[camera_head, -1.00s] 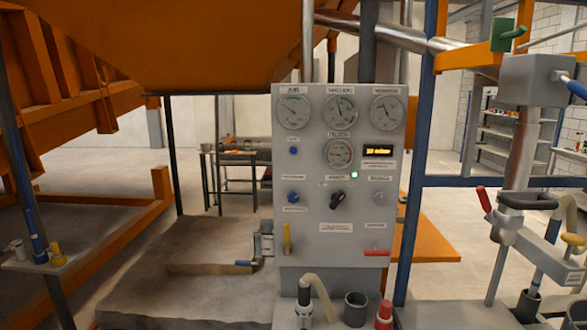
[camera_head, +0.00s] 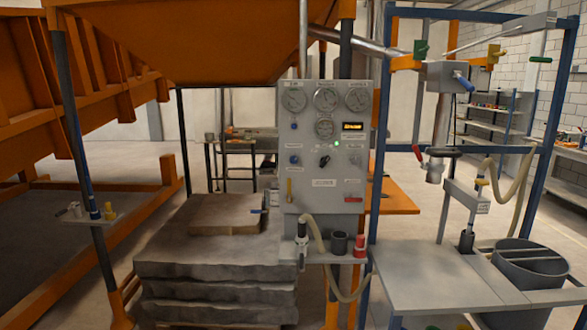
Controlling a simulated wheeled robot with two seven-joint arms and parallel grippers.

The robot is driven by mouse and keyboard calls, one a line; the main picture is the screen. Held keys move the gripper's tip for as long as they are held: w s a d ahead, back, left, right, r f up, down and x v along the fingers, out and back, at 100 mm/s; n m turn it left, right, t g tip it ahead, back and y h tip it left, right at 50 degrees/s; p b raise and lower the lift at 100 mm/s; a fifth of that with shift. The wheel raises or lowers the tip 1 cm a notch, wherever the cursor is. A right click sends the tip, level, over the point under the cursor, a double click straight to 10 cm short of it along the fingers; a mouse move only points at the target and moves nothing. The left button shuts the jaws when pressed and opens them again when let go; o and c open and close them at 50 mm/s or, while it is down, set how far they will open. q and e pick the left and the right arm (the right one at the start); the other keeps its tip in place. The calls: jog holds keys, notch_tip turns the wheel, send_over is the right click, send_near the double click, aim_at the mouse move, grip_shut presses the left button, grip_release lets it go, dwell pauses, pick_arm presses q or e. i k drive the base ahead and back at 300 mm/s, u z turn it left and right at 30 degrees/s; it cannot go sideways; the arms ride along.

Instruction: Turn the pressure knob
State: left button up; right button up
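A grey control panel (camera_head: 306,203) stands upright in the middle of the head view. Its middle row has a blue knob (camera_head: 295,160) at left, a larger black knob (camera_head: 324,161) in the centre and a pale grey knob (camera_head: 355,159) at right. The black knob's grip looks tilted. The labels are too small to read, so I cannot tell which one is the pressure knob. Several round gauges (camera_head: 325,96), a lit amber display (camera_head: 352,127) and a green light (camera_head: 337,143) sit above the knobs. Neither of my grippers is in view.
A yellow lever (camera_head: 289,190) and a red handle (camera_head: 353,199) are low on the panel. A small shelf below holds a hose, a dark cup (camera_head: 339,243) and a red-topped item (camera_head: 359,246). Stacked grey slabs (camera_head: 215,268) are at left, a grey worktable (camera_head: 435,280) at right.

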aim_at(292, 160)
jog(key=z, duration=0.7)
jog(key=i, duration=1.4)
jog(key=u, duration=0.25)
